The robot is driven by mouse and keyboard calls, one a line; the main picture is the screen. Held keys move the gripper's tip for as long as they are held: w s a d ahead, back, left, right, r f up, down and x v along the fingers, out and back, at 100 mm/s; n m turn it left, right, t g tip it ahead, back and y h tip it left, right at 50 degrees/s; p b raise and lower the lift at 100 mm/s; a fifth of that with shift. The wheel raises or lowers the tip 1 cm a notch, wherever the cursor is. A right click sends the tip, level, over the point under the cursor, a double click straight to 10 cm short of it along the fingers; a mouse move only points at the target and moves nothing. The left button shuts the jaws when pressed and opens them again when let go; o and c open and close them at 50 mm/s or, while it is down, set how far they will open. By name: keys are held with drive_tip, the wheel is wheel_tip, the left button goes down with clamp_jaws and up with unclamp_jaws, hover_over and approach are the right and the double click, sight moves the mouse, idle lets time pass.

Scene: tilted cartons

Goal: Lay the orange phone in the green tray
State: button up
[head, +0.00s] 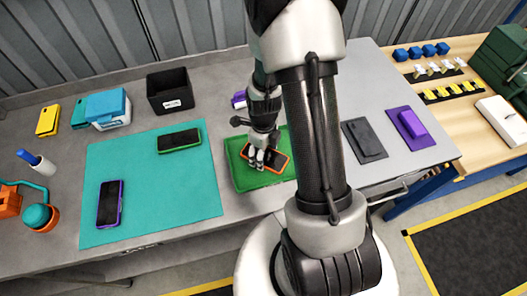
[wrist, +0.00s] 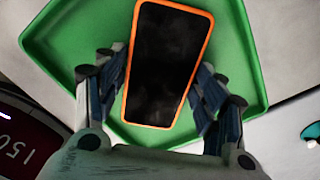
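The orange phone (wrist: 165,65) has a dark screen and an orange rim. It is over the green tray (wrist: 75,30) in the wrist view, with finger pads against both long edges. In the head view the phone (head: 277,158) lies at a slant within the outline of the green tray (head: 241,180). My gripper (head: 258,162) reaches down over the tray and is shut on the phone; in the wrist view its fingertips (wrist: 160,85) flank the lower half. I cannot tell whether the phone touches the tray floor.
A teal mat (head: 150,220) on the left holds a purple-rimmed phone (head: 109,204) and a green-rimmed phone (head: 180,140). A black bin (head: 170,92) stands behind. Right of my arm are a dark grey pad (head: 364,140) and a purple pad (head: 402,135).

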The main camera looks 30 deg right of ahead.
drive_tip(key=shift+o, duration=1.4)
wheel_tip(320, 180, up, 20)
drive_tip(key=a+n+t+p, duration=0.1)
drive_tip(key=a+n+p, duration=0.25)
drive_tip(key=n, duration=0.25)
drive_tip(key=s+a+r+n+t, duration=0.1)
drive_tip(key=s+a+r+n, duration=0.2)
drive_tip(key=s+r+n, duration=0.4)
drive_tip(key=s+a+r+n+t, duration=0.2)
drive_tip(key=s+a+r+n, duration=0.2)
drive_tip(key=n, duration=1.3)
drive_tip(key=s+r, duration=0.3)
drive_tip(key=r, duration=0.1)
drive_tip(key=shift+t, duration=0.3)
